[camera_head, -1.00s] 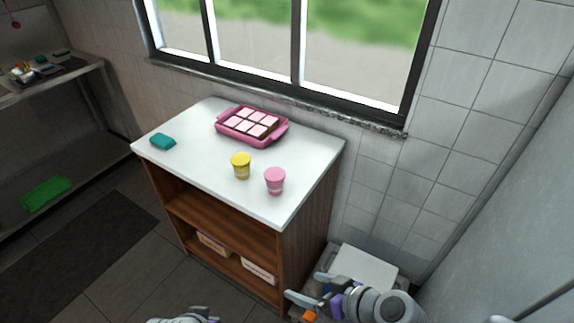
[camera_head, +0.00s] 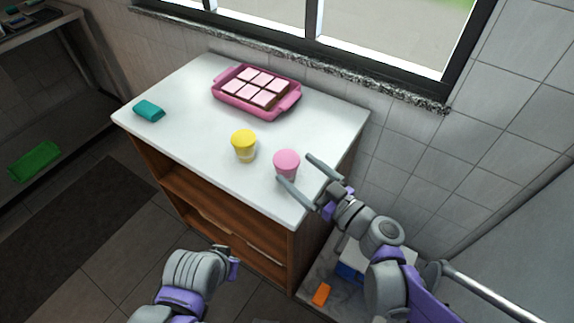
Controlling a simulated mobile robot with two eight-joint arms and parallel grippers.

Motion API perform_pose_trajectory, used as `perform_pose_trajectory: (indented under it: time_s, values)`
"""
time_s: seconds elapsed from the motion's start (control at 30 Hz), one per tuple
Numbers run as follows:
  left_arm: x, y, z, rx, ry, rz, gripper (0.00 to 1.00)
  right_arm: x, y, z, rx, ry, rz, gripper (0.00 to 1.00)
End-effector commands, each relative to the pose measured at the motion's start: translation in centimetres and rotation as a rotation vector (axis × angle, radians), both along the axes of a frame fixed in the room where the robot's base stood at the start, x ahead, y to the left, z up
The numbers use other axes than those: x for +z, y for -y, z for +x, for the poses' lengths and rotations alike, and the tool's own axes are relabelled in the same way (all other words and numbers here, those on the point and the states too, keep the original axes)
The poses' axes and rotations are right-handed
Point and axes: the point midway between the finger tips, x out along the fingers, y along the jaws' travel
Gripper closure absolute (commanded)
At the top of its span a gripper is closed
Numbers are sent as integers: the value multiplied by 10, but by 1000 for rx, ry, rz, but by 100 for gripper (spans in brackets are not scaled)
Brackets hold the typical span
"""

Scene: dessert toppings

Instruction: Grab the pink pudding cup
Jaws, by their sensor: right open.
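The pink pudding cup (camera_head: 287,161) stands upright near the right front edge of the white counter top (camera_head: 190,145). My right gripper (camera_head: 295,169) is open, with its two fingers pointing at the cup. One fingertip overlaps the cup's lower front, and the other is just to its upper right. I cannot tell whether either finger touches it. My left gripper (camera_head: 231,262) is low, in front of the cabinet, and its fingers do not show clearly.
A yellow cup (camera_head: 244,146) stands close to the left of the pink one. A pink tray (camera_head: 228,101) of brown and pink squares is at the back. A teal packet (camera_head: 149,111) lies at the left. The wall and window sill (camera_head: 380,88) bound the counter's back.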

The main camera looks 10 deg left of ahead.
Motion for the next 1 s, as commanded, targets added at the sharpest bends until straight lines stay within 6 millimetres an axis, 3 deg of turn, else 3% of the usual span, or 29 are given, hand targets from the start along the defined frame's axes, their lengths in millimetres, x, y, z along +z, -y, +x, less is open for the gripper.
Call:
perform_pose_trajectory:
  time_s: [0.27, 0.5, 0.77, 1.0]
  values:
    - [-3, 0, 0, 0, -1, 0, 100, -2, -15, 13, 2, 0, 0, 0]
    - [-7, 0, 0, 0, -2, 0, 100, -3, -42, 36, 2, -1, -1, 0]
    - [-7, 0, 0, 0, -2, 0, 100, -3, -44, 39, -1, -1, -2, 0]
    - [-7, 0, 0, 0, -2, 0, 100, -3, -44, 39, -1, -1, -2, 43]
